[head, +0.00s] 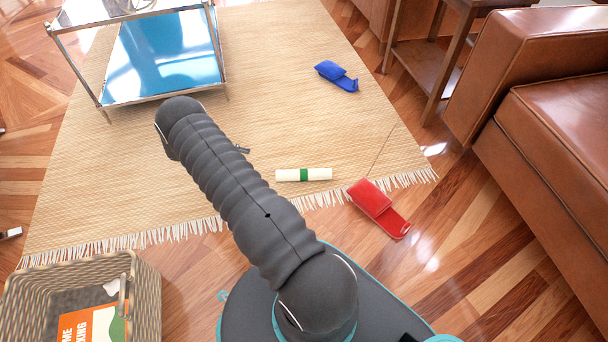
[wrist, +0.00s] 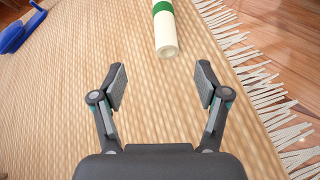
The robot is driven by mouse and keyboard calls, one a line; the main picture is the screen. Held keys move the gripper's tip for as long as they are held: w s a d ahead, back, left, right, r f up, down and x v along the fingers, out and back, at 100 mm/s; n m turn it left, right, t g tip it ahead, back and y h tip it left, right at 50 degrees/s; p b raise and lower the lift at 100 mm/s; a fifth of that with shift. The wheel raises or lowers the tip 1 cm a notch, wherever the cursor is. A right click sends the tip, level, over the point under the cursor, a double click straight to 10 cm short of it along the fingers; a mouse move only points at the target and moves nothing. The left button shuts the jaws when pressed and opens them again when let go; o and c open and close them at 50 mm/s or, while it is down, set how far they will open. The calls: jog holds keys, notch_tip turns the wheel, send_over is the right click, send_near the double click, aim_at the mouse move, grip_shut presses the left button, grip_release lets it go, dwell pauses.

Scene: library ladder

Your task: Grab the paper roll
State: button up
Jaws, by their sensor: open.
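The paper roll (head: 304,175) is cream-white with a green band round its middle. It lies on the woven rug near the fringed edge, to the right of my arm in the head view. In the wrist view the paper roll (wrist: 165,35) lies ahead of my gripper, its hollow near end facing me and its far end cut off by the frame. My gripper (wrist: 160,80) is open and empty, its fingers apart and short of the roll. In the head view my arm mostly hides the gripper.
A blue slipper (head: 336,76) lies on the rug (head: 270,60), and a red slipper (head: 378,208) lies by its fringe. A glass-topped metal table (head: 160,60) stands at upper left. A wicker basket (head: 140,310) is at lower left, a brown leather sofa (head: 560,150) at right.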

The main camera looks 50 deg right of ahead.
jog(key=h, duration=0.1)
send_near(281, 174)
jog(key=shift+w+a+n, duration=0.4)
jog(key=shift+w+a, duration=0.1)
jog(key=shift+w, duration=0.3)
jog(key=shift+s+d+f, duration=0.2)
jog(key=x, duration=0.8)
jog(key=shift+s, duration=0.1)
jog(key=shift+s+r+x, duration=0.15)
jog(key=shift+x, duration=1.15)
jog(key=shift+s+r+x, duration=0.1)
jog(key=shift+r+x, duration=0.05)
jog(key=shift+x, duration=1.15)
jog(key=c, duration=1.3)
jog(key=shift+c, duration=0.2)
